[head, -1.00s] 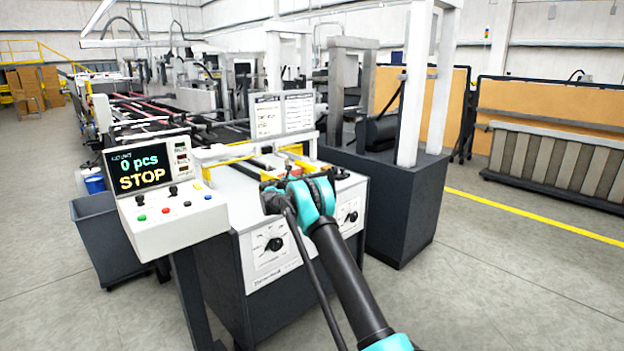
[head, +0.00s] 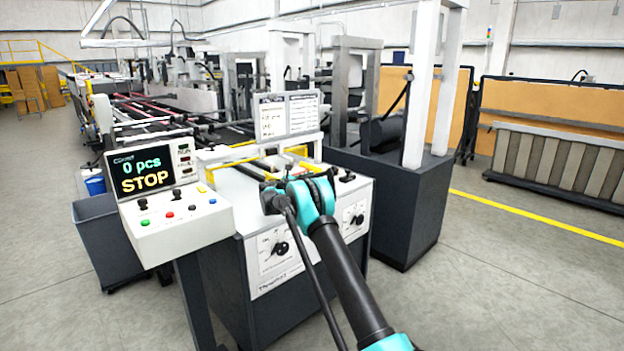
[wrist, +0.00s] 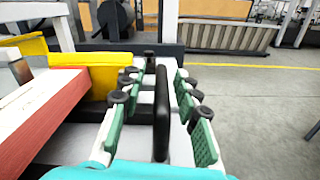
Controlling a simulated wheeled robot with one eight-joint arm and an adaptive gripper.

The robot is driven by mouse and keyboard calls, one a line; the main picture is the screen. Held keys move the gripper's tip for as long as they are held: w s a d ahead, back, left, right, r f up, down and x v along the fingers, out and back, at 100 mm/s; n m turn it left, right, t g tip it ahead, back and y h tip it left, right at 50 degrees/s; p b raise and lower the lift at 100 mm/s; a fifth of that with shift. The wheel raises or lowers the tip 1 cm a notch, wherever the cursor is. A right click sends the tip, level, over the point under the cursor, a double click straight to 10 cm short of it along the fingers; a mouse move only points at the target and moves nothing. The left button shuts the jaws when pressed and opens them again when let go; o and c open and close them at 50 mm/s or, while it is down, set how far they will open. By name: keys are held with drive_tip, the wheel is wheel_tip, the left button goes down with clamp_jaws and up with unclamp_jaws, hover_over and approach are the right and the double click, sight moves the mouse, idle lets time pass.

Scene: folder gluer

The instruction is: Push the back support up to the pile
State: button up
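In the wrist view, my gripper (wrist: 158,92) is open, its green-padded fingers apart. A dark upright bar (wrist: 162,115) stands between them, with a visible gap to each pad. I cannot tell for sure that this bar belongs to the back support. To the left is a block with a red-brown side and pale top (wrist: 45,105), which may be the pile. A yellow piece (wrist: 90,72) stands at its far end. In the head view, my arm reaches over the machine's front end and hides the fingers and the bar.
A control panel (head: 180,222) reading "0 pcs STOP" stands left of my arm. The white machine front (head: 275,262) with knobs is below it. A dark cabinet with white posts (head: 385,205) is behind on the right. The floor (head: 500,270) to the right is clear.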

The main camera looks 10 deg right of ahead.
drive_tip(key=v, duration=1.2)
drive_tip(key=shift+c, duration=0.4)
